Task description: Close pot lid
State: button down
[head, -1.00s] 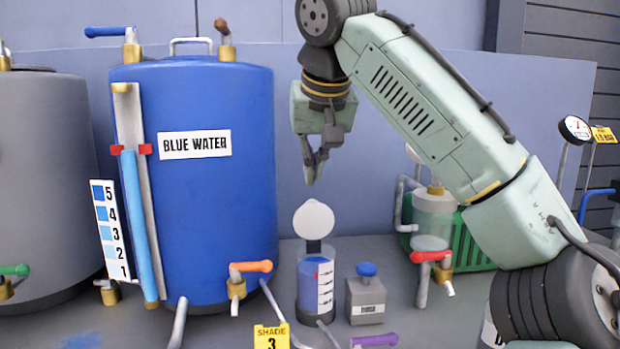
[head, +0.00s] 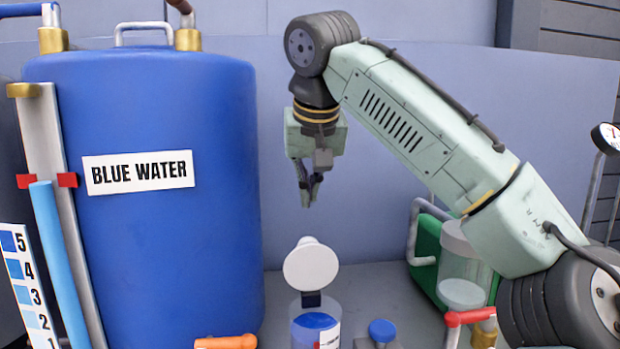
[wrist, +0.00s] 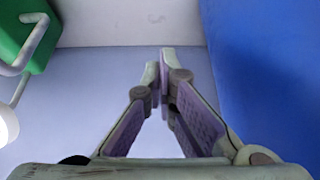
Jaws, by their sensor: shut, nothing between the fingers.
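The pot (head: 301,329) is a clear cylinder with blue liquid inside and a white scale on its side; its base is cut off by the picture's lower edge. Its round white lid (head: 311,267) stands up, open, above the pot's back rim. My gripper (head: 308,204) hangs above and behind the lid in the head view, pointing down, apart from it. The fingers meet at their tips in the wrist view (wrist: 160,60), with nothing between them. The pot and lid do not show in the wrist view.
The large blue water tank (head: 160,240) stands close on the left. A small grey container with a blue cap (head: 382,330) is right of the pot. A green crate (head: 428,245) and clear vessel (head: 462,270) stand further right. An orange valve handle (head: 226,342) is at the lower left.

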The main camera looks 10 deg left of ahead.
aim_at(309, 261)
jog(key=f, duration=0.3)
jog(key=s+f, duration=0.1)
jog(key=f, duration=0.1)
jog(key=shift+s+d+f+p, duration=0.1)
jog(key=shift+d+f+p, duration=0.1)
jog(key=shift+d+p, duration=0.1)
dwell(0.5)
